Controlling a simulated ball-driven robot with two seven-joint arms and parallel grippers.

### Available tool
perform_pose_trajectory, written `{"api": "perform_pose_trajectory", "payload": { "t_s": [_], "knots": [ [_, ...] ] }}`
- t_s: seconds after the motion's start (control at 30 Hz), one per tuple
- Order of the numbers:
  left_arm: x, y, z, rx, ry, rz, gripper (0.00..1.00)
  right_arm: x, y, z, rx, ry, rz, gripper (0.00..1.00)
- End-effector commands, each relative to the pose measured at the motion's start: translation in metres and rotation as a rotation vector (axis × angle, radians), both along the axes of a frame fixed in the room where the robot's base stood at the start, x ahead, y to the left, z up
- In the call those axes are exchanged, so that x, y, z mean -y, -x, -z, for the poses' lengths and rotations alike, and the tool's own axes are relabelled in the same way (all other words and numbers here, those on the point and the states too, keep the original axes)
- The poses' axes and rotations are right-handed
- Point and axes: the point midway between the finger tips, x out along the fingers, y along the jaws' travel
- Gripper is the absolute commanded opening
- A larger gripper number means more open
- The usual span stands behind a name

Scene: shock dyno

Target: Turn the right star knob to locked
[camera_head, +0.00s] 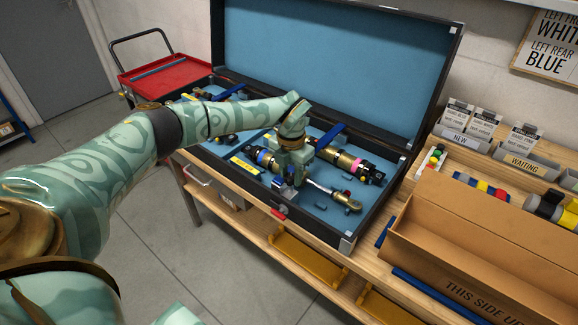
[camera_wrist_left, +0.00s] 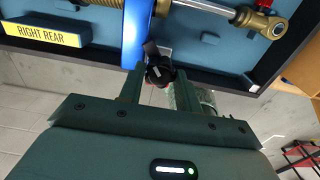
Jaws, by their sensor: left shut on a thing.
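The right star knob is a small dark lobed knob (camera_wrist_left: 160,72) in the left wrist view, at the near end of a blue retaining bar (camera_wrist_left: 136,28). My left gripper (camera_wrist_left: 160,88) has one finger on each side of the knob and is shut on it. In the head view my left gripper (camera_head: 289,180) reaches down into the open case (camera_head: 335,235) near its front edge, and it hides the knob there. The far part of the blue bar (camera_head: 329,135) shows behind the gripper. I cannot read the knob's lock marking. My right gripper is not in view.
Shock absorbers (camera_head: 350,163) lie in the blue foam around the gripper. A yellow RIGHT REAR label (camera_wrist_left: 43,35) is beside the bar. An open cardboard box (camera_head: 480,230) stands right of the case, and a red cart (camera_head: 165,80) stands behind left.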

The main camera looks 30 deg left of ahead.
Motion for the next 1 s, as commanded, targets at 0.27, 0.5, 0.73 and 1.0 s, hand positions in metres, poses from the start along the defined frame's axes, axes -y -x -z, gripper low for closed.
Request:
{"api": "perform_pose_trajectory", "payload": {
  "t_s": [0.27,0.5,0.73,1.0],
  "knots": [
    [0.000,-0.001,-0.006,0.006,0.001,-0.262,0.11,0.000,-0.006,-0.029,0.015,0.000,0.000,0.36],
    [0.000,-0.002,-0.006,0.006,0.001,-0.488,0.11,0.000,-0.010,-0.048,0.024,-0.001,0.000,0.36],
    [0.000,-0.002,-0.005,0.006,0.001,-0.679,0.11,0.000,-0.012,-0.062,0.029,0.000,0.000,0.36],
    [0.000,-0.002,-0.004,0.006,0.000,-0.835,0.11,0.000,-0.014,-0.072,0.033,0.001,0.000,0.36]
  ]
}}
